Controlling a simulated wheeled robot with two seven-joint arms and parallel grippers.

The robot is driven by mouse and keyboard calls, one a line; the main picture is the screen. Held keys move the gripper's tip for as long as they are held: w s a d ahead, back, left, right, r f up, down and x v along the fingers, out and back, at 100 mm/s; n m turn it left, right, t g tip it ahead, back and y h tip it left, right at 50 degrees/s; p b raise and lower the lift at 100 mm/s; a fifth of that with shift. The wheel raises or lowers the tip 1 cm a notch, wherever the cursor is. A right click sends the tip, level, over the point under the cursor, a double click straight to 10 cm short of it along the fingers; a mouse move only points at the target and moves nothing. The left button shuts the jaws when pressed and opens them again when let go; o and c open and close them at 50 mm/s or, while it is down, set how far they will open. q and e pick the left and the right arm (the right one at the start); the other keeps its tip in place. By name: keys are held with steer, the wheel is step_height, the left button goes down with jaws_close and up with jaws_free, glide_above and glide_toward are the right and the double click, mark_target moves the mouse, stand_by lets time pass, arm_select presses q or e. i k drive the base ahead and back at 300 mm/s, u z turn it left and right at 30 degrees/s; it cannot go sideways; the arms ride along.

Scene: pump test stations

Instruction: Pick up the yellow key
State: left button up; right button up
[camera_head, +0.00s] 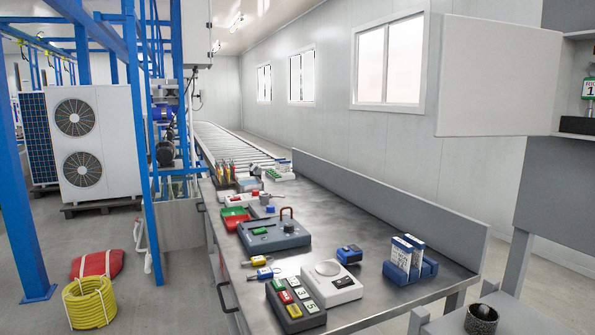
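The yellow key (258,261), seen as a small yellow tag with a metal end, lies on the steel workbench (345,220) near its left edge. A similar blue key or tag (265,273) lies just in front of it, close by. Neither of my grippers is in view, and nothing is seen touching the yellow key.
Right of the key stand a white scale-like device (335,288) and a box with numbered tags (293,305). Behind it is a grey-blue box (275,236) with a shackle. A blue rack (410,268) stands farther right. Yellow hose (90,303) lies on the floor.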

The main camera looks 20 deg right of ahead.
mark_target(259, 259)
steer(key=u, duration=0.8)
steer(key=i, duration=3.35)
steer(key=z, duration=4.55)
